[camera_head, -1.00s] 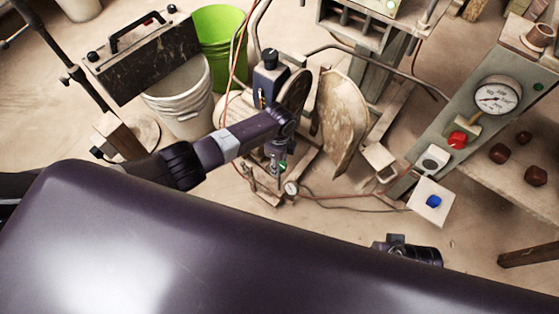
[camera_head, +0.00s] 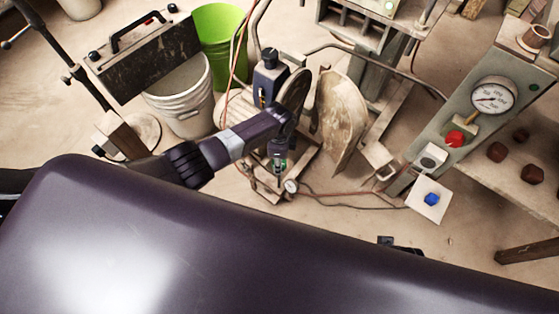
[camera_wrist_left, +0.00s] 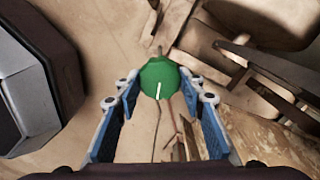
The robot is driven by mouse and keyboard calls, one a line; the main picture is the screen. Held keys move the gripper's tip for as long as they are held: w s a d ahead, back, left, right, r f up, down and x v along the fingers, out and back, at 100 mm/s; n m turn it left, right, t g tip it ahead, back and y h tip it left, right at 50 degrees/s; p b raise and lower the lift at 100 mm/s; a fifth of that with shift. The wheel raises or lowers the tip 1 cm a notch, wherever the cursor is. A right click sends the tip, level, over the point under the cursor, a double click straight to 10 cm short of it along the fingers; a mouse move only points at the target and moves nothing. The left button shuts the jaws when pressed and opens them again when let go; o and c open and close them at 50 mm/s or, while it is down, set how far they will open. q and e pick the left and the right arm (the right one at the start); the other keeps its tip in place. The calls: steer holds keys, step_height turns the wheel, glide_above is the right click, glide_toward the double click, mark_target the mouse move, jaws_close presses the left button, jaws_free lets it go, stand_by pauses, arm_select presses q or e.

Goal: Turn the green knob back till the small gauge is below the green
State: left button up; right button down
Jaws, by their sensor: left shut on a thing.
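The green knob (camera_wrist_left: 158,74) shows in the left wrist view, with a pale line on its face pointing nearly straight up and down. My left gripper (camera_wrist_left: 162,88) is shut on it, its blue-padded fingers on either side. In the head view the knob (camera_head: 284,164) is a small green spot below my left wrist, mostly covered by my left gripper (camera_head: 279,160). The small gauge (camera_head: 291,186) is a little white dial just below the knob. Its needle and green band are too small to read. My right gripper is not in view.
A white bucket (camera_head: 188,104) and a green bucket (camera_head: 221,47) stand at left. Round worn plates (camera_head: 341,125) stand close right of my left wrist. Hoses run along the floor.

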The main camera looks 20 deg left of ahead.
arm_select(q)
steer(key=o, duration=1.2)
steer(key=shift+c, duration=0.2)
steer(key=shift+r, duration=0.1)
step_height(320, 180, up, 12)
